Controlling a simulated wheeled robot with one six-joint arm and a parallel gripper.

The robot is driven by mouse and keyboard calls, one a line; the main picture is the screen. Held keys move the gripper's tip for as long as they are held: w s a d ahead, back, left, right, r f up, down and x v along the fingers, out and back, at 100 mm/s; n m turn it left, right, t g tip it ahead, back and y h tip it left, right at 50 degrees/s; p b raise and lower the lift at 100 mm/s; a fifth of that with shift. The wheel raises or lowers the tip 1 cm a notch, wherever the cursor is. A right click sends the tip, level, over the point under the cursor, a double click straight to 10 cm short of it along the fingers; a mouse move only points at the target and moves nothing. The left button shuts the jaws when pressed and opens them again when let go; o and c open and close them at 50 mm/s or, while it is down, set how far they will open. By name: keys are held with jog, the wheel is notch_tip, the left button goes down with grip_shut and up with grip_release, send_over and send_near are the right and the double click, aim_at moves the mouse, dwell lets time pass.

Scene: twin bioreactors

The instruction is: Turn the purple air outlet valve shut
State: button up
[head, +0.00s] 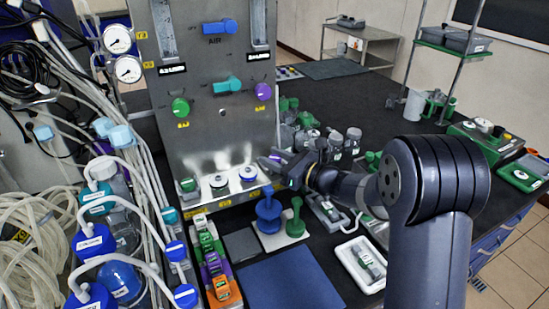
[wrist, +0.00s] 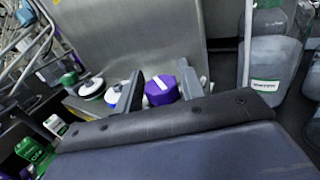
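In the wrist view, the purple valve (wrist: 161,91) is a faceted purple knob with a white bar across its top. It sits between the two fingers of my gripper (wrist: 160,85), one on each side. The fingers are apart and very close to the knob; I cannot tell whether both press on it. In the head view, my gripper (head: 274,164) is at the right end of the row of knobs at the foot of the steel panel (head: 222,140) and mostly hides the purple valve. Another purple knob (head: 263,91) is higher on the panel.
Bottles (head: 352,137) crowd the right side. Tubing (head: 150,190) hangs at left.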

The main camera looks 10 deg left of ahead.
jog(key=c, duration=0.7)
jog(key=shift+o, duration=0.2)
jog(key=shift+f+t+b, duration=0.1)
jog(key=shift+t+b, duration=0.2)
jog(key=shift+b, duration=0.3)
jog(key=shift+f+m+t+h+b, duration=0.1)
jog(key=shift+m+t+h+b, duration=0.6)
jog(key=shift+b, duration=0.5)
jog(key=shift+r+m+t+h+b, duration=0.25)
jog(key=shift+m+t+h+b, duration=0.25)
jog(key=shift+m+t+b, duration=0.45)
jog(key=o, duration=1)
jog(key=shift+c, duration=0.2)
